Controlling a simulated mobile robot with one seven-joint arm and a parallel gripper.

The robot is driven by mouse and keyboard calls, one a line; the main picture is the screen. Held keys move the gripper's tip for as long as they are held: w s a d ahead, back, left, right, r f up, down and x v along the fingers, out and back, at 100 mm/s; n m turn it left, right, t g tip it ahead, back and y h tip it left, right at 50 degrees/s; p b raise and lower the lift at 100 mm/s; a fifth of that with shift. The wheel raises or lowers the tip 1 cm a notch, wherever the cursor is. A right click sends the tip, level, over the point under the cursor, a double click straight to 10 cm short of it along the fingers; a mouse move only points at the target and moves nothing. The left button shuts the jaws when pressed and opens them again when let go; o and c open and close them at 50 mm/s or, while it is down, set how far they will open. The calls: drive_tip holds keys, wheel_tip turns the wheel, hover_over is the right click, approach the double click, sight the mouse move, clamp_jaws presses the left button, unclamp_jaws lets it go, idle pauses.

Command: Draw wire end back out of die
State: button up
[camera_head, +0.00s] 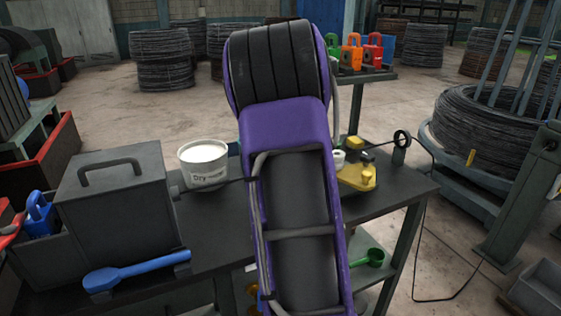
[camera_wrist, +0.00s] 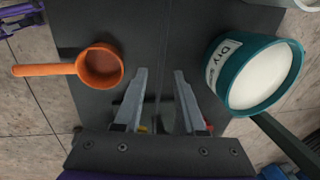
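A dark wire (camera_head: 218,184) runs from the small fitting (camera_head: 174,192) on the right side of the grey lidded box (camera_head: 115,195) and passes behind my purple arm. I cannot see a die opening or the wire's free end clearly. In the wrist view, my gripper (camera_wrist: 160,74) has its two fingers apart over the dark bench. A thin line (camera_wrist: 163,45) runs up between them, probably the wire; the fingers do not close on it. In the head view, my arm hides the gripper.
An orange scoop (camera_wrist: 100,66) lies left of the fingers. A blue tool (camera_head: 138,272), yellow fixture (camera_head: 355,175) and guide ring (camera_head: 402,138) are on the bench.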

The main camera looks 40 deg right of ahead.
drive_tip(key=s+r+p, duration=0.2)
drive_tip(key=s+r, duration=0.1)
drive_tip(key=r, duration=1.4)
drive_tip(key=shift+s+a+p, duration=0.15)
drive_tip(key=shift+a+p, duration=0.15)
drive_tip(key=shift+a, duration=0.05)
